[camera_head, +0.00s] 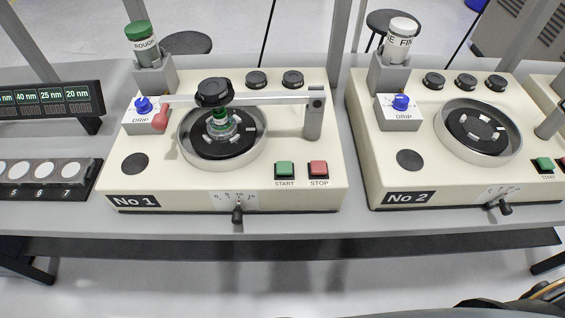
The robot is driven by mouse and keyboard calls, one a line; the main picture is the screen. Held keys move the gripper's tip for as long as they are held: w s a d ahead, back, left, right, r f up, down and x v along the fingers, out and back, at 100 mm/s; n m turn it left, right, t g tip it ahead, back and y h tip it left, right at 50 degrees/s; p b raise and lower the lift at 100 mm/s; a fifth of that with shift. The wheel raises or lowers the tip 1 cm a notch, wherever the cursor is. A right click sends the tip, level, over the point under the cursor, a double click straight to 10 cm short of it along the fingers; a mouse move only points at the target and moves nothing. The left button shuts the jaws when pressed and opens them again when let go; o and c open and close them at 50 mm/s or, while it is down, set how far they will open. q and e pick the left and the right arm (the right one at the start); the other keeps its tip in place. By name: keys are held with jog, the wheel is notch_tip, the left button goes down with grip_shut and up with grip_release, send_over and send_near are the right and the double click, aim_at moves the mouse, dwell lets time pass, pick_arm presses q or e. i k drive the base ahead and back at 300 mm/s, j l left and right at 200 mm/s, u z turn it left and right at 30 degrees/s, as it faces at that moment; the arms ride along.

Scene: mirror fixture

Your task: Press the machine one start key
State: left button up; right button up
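Machine one (170,190) is a cream polishing unit labelled "No 1" at the centre left of the head view. Its green START key (284,169) is on the front right of its top, just left of the red STOP key (318,169). Nothing covers either key. A metal arm with a red handle end (160,118) lies across the round bowl (254,146), with a black knob (214,92) above the workpiece holder. Neither of my grippers shows in the view.
Machine two (430,185), labelled "No 2", stands to the right with its own START key (543,164). A black tray of white discs (42,171) and a size display (50,99) are at the left. The grey bench front edge (300,226) is clear.

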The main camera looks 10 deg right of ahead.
aim_at(284, 168)
jog(key=j+z, duration=0.1)
jog(key=j, duration=0.35)
jog(key=k+j, duration=0.15)
jog(key=j, duration=0.25)
jog(key=j+z, duration=0.15)
jog(key=j, duration=0.25)
jog(key=k+j+z, duration=0.1)
jog(key=j, duration=0.35)
jog(key=k+j, duration=0.15)
jog(key=j, duration=0.25)
jog(key=z, duration=0.05)
